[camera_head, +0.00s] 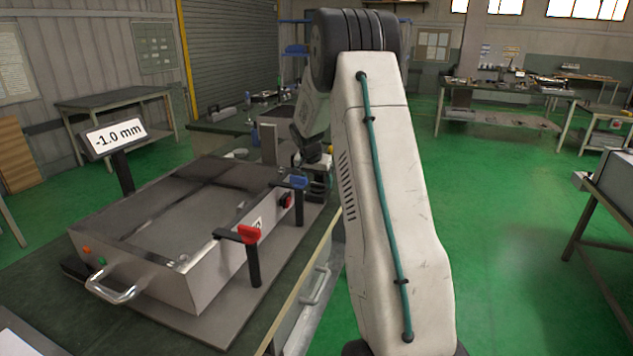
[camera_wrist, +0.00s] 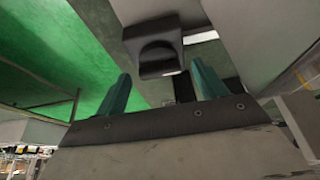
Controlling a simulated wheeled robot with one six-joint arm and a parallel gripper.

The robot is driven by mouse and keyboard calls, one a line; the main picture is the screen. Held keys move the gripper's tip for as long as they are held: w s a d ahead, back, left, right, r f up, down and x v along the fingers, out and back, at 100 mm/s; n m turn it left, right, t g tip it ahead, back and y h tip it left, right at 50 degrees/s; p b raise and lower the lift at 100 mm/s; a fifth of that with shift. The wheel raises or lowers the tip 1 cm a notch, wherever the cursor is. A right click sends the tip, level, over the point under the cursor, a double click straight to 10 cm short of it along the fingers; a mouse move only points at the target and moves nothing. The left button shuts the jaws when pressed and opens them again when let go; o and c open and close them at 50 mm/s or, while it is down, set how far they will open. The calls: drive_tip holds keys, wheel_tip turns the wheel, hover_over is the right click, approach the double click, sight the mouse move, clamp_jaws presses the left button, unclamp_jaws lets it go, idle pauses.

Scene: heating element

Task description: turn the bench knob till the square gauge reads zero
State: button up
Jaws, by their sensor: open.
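The square gauge (camera_head: 115,136) stands on a dark post behind the metal bench box and reads -1.0 mm. On the right side of the box is a small dark knob with red on it (camera_head: 286,201). It sits between a red-topped post (camera_head: 249,235) and a blue-topped post (camera_head: 298,182). I cannot tell for sure which is the bench knob. My gripper (camera_wrist: 161,68) is open, its two teal fingers apart in the wrist view. A dark block with a rounded hollow (camera_wrist: 154,48) shows beyond the fingertips, not gripped. In the head view the fingertips cannot be made out.
The open-topped metal box (camera_head: 205,288) has a front handle (camera_head: 113,290) and sits on a grey plate on the workbench. My arm hides part of the area to the right. Green floor (camera_head: 500,230) is clear there. Other benches (camera_head: 500,120) stand farther back.

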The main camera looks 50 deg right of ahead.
drive_tip(key=shift+f, duration=0.15)
drive_tip(key=c, duration=1)
drive_tip(key=shift+d+n, duration=0.1)
drive_tip(key=shift+n, duration=0.2)
drive_tip(key=n, duration=0.1)
drive_tip(key=n+t, duration=0.1)
drive_tip(key=n, duration=0.2)
drive_tip(key=shift+s+d+t+y, duration=0.15)
drive_tip(key=shift+s+t+y, duration=0.1)
drive_tip(key=shift+t+y, duration=0.15)
drive_tip(key=n+y, duration=0.1)
drive_tip(key=n, duration=0.4)
drive_tip(key=shift+d+t+y, duration=0.15)
drive_tip(key=shift+t+y, duration=0.25)
drive_tip(key=shift+s+n, duration=0.1)
drive_tip(key=shift+n, duration=0.2)
drive_tip(key=o, duration=1)
